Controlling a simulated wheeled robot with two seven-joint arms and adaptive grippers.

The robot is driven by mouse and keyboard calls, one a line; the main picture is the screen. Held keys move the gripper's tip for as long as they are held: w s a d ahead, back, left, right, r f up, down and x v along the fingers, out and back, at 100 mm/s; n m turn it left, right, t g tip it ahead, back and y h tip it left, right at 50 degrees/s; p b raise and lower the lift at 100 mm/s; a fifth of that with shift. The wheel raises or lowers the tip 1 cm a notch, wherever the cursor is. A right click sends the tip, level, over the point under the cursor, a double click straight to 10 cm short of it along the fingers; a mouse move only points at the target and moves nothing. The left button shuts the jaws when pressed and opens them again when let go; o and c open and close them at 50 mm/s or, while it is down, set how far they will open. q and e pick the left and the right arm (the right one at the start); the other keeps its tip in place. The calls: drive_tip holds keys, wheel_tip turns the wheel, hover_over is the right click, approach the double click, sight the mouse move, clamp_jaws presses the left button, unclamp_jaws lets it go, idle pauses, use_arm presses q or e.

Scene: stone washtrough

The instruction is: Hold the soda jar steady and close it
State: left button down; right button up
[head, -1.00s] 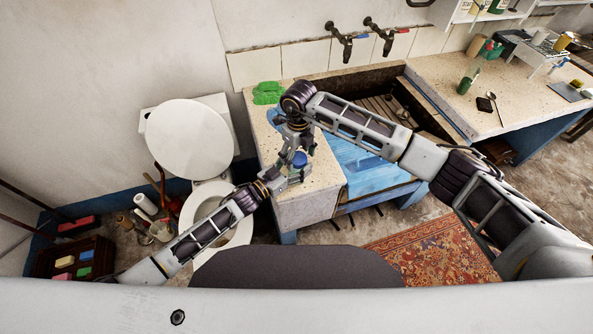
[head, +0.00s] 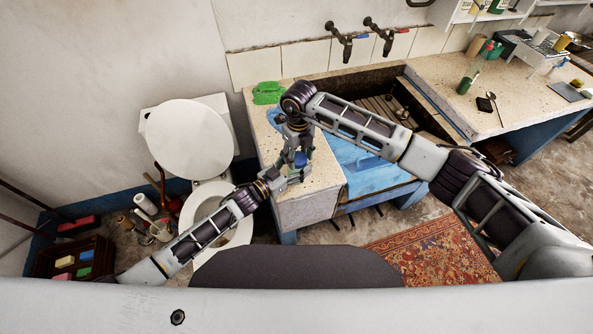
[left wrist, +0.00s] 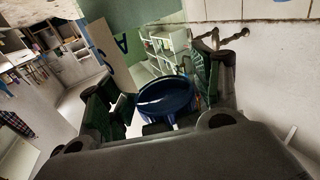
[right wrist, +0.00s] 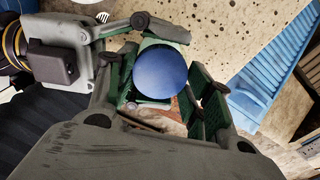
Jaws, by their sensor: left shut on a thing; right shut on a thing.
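The soda jar (right wrist: 176,33) stands upright at the stone trough's near-left corner. Its pale greenish body is mostly hidden under the round blue lid (right wrist: 160,72). The lid also shows in the head view (head: 300,160) and between the green finger pads in the left wrist view (left wrist: 165,98). My left gripper (head: 290,173) reaches in from the left, low, and is shut on the jar. My right gripper (head: 297,151) comes from above with its fingers on either side of the lid, shut on it. I cannot tell how tightly the lid sits.
A green cloth (head: 268,93) lies on the ledge behind. The toilet (head: 190,140) stands to the left. A green bottle (head: 465,85) stands on the far right counter.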

drive_tip(key=shift+a+m, duration=0.1)
drive_tip(key=shift+m, duration=0.8)
drive_tip(key=shift+s, duration=0.1)
drive_tip(key=o, duration=1.1)
drive_tip(key=shift+r, duration=0.15)
drive_tip(key=shift+r, duration=2.15)
drive_tip(key=shift+r, duration=0.1)
